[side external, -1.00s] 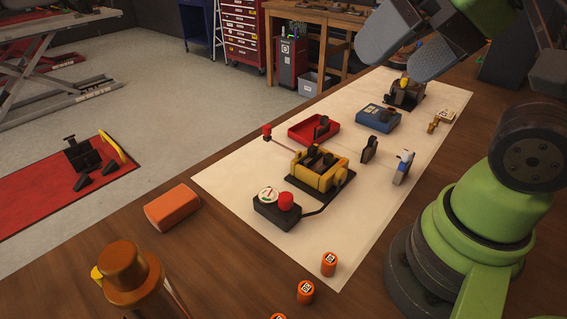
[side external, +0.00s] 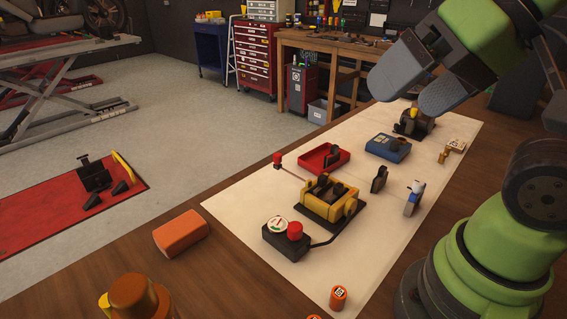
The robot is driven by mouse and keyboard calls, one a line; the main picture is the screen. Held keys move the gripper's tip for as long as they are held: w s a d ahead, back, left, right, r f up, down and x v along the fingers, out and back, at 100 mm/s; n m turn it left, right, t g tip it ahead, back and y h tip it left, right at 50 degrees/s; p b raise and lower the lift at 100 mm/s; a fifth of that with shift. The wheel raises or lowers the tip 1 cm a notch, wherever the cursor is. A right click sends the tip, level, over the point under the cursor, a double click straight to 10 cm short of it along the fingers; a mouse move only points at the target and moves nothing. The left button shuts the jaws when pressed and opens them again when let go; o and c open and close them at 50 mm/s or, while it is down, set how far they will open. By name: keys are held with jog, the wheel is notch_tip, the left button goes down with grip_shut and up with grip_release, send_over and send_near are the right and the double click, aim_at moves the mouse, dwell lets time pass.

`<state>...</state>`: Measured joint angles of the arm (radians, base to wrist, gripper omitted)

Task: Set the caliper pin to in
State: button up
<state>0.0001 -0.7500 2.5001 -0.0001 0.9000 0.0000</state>
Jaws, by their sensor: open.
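A yellow caliper-like unit (side external: 344,207) with black parts sits on a dark base on the white sheet. A thin rod with a red knob (side external: 277,158) sticks out from its far left side; I cannot tell for sure whether this is the caliper pin, nor its setting. A second small dark unit with a yellow top (side external: 413,123) stands at the sheet's far end. My gripper (side external: 418,91) is open and empty, raised above the sheet's far part, its two grey fingers apart. It appears clear of both units.
A control box with a red button (side external: 294,230) is cabled to the yellow unit. A red tray (side external: 323,161), a blue box (side external: 388,147), a black upright piece (side external: 379,179) and a blue-grey piece (side external: 413,199) stand nearby. An orange block (side external: 180,233) lies left of the sheet (side external: 255,205).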

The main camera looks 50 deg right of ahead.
jog(key=shift+c, duration=0.2)
jog(key=c, duration=0.4)
jog(key=shift+w+m, duration=0.3)
jog(key=shift+w, duration=0.05)
jog(key=c, duration=0.3)
jog(key=w+m+g+y, duration=0.1)
jog(key=w, duration=0.1)
jog(key=w+f+m+g, duration=0.1)
jog(key=w+m, duration=0.1)
jog(key=w, duration=0.1)
jog(key=w+m+g+y, duration=0.1)
jog(key=w+m, duration=0.1)
jog(key=shift+w+d+f+y, duration=0.15)
jog(key=shift+w+f+y, duration=0.15)
jog(key=shift+f, duration=0.1)
jog(key=shift+c, duration=1.2)
jog(key=m+t+y, duration=0.5)
jog(key=m, duration=1.2)
send_near(279, 154)
jog(key=x, duration=1)
jog(key=shift+a+f, duration=0.1)
jog(key=shift+a, duration=0.1)
